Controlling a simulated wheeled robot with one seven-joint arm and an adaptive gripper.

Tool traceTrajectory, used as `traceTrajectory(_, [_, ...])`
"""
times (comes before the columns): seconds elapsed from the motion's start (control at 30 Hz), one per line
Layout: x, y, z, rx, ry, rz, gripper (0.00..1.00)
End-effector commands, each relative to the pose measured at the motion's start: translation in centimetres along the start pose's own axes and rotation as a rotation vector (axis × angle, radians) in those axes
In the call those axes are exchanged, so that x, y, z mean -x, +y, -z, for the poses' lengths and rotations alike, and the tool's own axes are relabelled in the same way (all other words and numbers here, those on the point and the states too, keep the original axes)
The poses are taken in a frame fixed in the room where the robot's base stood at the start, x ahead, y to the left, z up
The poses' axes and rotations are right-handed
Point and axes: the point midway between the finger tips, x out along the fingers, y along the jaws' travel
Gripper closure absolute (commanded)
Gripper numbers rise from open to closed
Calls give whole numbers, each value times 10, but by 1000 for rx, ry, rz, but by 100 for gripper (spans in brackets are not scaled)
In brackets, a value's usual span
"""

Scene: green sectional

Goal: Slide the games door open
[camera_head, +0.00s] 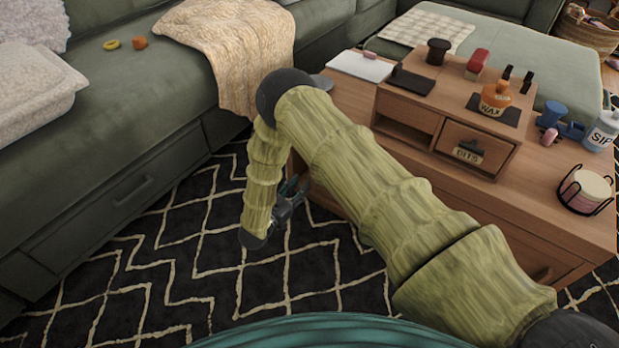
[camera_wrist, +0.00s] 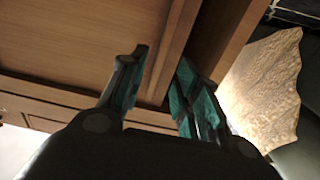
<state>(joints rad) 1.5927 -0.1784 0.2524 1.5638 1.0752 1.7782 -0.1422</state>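The wooden coffee table (camera_head: 400,190) stands at the right in the head view, largely behind my arm. In the wrist view, a broad wooden panel (camera_wrist: 85,35) fills the upper left, with a raised wooden strip (camera_wrist: 178,45) along its right side. No games label shows, so I cannot tell for sure which panel is the games door. My gripper (camera_head: 297,188) is low beside the table's left end. In the wrist view my gripper (camera_wrist: 162,70) has its two teal-padded fingers apart, with wood behind the gap. I see nothing held, and cannot tell whether a finger touches the wood.
A green sofa (camera_head: 110,110) with a hanging beige throw (camera_head: 235,50) runs along the left. The throw also shows in the wrist view (camera_wrist: 265,90). A small drawer box (camera_head: 455,105) and several small items stand on the tabletop. Patterned rug (camera_head: 170,270) is clear at lower left.

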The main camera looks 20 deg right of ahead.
Motion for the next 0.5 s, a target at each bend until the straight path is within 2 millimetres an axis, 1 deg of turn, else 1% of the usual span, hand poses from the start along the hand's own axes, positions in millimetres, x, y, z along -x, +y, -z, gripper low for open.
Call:
traceTrajectory(0.03, [-9, 0, -3, -2, 2, -1, 68])
traceTrajectory(0.1, [-21, 0, -3, -2, 1, -1, 68])
traceTrajectory(0.3, [-50, 0, -2, -1, 0, 0, 68])
traceTrajectory(0.5, [-65, 0, -1, 0, 0, 0, 68])
